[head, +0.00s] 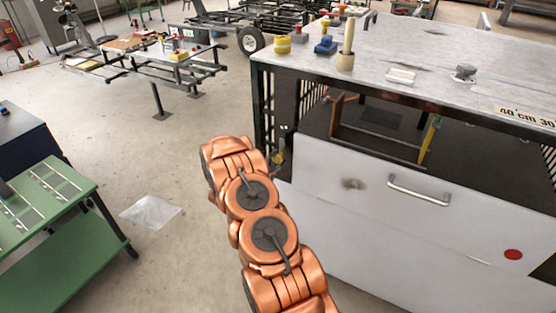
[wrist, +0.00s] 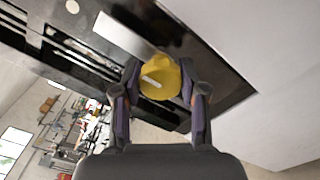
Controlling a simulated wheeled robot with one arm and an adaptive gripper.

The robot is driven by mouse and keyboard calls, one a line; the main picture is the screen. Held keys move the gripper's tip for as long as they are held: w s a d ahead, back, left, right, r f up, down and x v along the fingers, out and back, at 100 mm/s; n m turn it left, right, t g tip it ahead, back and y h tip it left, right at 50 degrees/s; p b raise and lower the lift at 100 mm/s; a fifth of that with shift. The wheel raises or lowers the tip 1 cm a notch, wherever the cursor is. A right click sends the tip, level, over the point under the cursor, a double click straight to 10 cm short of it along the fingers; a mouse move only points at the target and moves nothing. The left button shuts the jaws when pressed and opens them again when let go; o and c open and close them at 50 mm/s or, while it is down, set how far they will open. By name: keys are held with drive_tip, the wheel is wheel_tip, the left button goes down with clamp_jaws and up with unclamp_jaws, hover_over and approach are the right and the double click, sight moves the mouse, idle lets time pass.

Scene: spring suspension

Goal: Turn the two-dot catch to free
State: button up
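A yellow catch knob (wrist: 160,78) with a pale bar on its face sits on a dark metal upright in the wrist view. No dots can be made out on it. My gripper (wrist: 160,88) reaches it, with one finger on each side of the knob. The fingertips are very close to its sides, and I cannot tell whether they press on it. In the head view a small bit of yellow (head: 277,158) shows at the end of my arm, by the left edge of the bench front. My gripper is mostly hidden there by my arm.
A grey-topped bench (head: 440,65) carries several knobs and blocks. Its white front drawer (head: 350,182) has a metal handle (head: 418,190) and stands right beside my gripper. A green table (head: 45,205) is at left. Floor between them is clear except for a plastic sheet (head: 151,211).

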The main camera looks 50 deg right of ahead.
drive_tip(key=o, duration=0.4)
drive_tip(key=shift+c, duration=0.2)
drive_tip(key=v, duration=1.2)
idle(0.4)
